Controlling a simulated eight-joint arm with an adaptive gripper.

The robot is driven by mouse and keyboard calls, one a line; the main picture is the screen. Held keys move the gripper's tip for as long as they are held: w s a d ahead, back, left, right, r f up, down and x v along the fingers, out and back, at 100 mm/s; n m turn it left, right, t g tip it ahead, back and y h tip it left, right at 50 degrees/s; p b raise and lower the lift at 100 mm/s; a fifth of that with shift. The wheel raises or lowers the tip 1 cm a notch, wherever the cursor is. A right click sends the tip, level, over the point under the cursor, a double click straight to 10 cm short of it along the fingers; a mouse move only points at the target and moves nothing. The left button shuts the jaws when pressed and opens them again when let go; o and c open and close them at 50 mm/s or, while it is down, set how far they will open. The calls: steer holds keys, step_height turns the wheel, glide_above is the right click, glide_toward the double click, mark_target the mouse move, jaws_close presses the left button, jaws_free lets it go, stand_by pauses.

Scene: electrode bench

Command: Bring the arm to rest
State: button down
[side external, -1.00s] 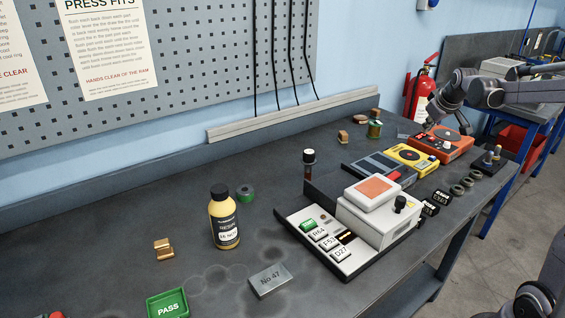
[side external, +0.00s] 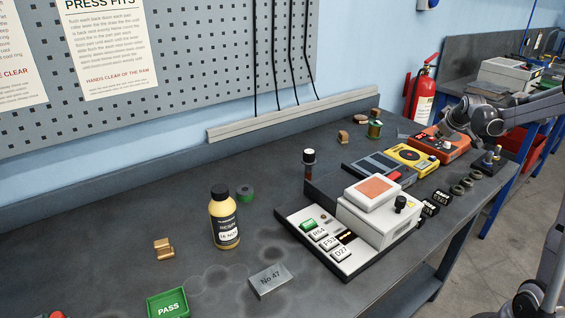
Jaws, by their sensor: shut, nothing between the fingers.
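My gripper (side external: 446,130) is at the right of the side external view, at the end of my dark grey arm, which comes in from the right edge. It is shut and empty. In the picture it overlaps the orange device (side external: 456,152) at the far right end of the bench. I cannot tell how far above the device it is. The fingertips are small and partly lost against the device.
The dark bench (side external: 110,235) carries a yellow bottle (side external: 223,220), a grey block (side external: 270,280), a green PASS tray (side external: 167,304) and a white instrument (side external: 375,222). A yellow meter (side external: 408,158) sits left of the orange device. The bench's left part has bare room.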

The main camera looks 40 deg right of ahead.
steer(key=shift+f, duration=0.4)
